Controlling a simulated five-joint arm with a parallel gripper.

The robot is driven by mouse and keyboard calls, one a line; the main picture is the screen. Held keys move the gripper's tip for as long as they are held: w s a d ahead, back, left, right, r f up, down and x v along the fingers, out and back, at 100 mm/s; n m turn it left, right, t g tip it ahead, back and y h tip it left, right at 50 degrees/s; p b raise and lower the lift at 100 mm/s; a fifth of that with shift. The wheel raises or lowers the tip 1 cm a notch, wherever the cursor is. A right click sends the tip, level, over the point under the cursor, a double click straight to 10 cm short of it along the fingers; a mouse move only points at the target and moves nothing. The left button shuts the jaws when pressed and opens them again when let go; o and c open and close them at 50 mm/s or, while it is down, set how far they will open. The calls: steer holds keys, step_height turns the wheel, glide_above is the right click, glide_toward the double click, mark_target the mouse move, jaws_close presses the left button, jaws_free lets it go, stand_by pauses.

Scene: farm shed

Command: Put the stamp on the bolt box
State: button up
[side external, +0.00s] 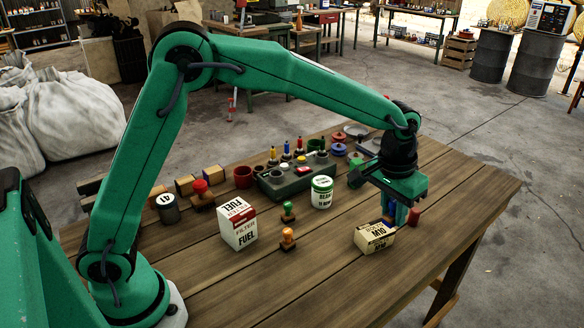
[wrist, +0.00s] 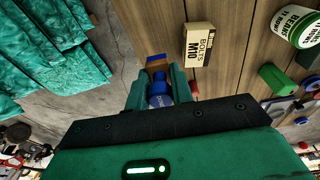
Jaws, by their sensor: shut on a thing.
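My gripper (side external: 401,212) is shut on a stamp with a blue handle (wrist: 158,96) and a wooden base (wrist: 156,62). The stamp shows between the fingers in the wrist view. In the side view the fingers mostly hide it. The bolt box (side external: 374,238), a cream box marked M10, lies on the table close beside the gripper, on the near side. It also shows in the wrist view (wrist: 198,45), to the right of the stamp and apart from it there. I cannot tell how high the stamp is above the table.
A red block (side external: 414,216) is close beside the gripper. A fuel filter box (side external: 238,225), a green-handled stamp (side external: 288,211), an orange-handled stamp (side external: 288,238) and a green-and-white can (side external: 321,192) stand to the left. The front right of the wooden table (side external: 460,205) is clear.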

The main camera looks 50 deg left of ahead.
steer(key=s+d+r+m, duration=0.1)
steer(key=s+d, duration=0.1)
steer(key=s, duration=0.1)
glide_above(378, 229)
steer(key=f, duration=0.7)
steer(key=shift+s+a, duration=0.15)
steer(key=shift+s, duration=0.05)
steer(key=shift+f, duration=1.95)
steer(key=shift+f, duration=0.15)
steer(key=o, duration=1)
steer(key=r, duration=0.4)
steer(key=s+r, duration=0.1)
steer(key=r, duration=0.7)
steer(key=shift+s+a+r, duration=0.1)
steer(key=shift+s+a, duration=0.1)
steer(key=shift+s, duration=0.15)
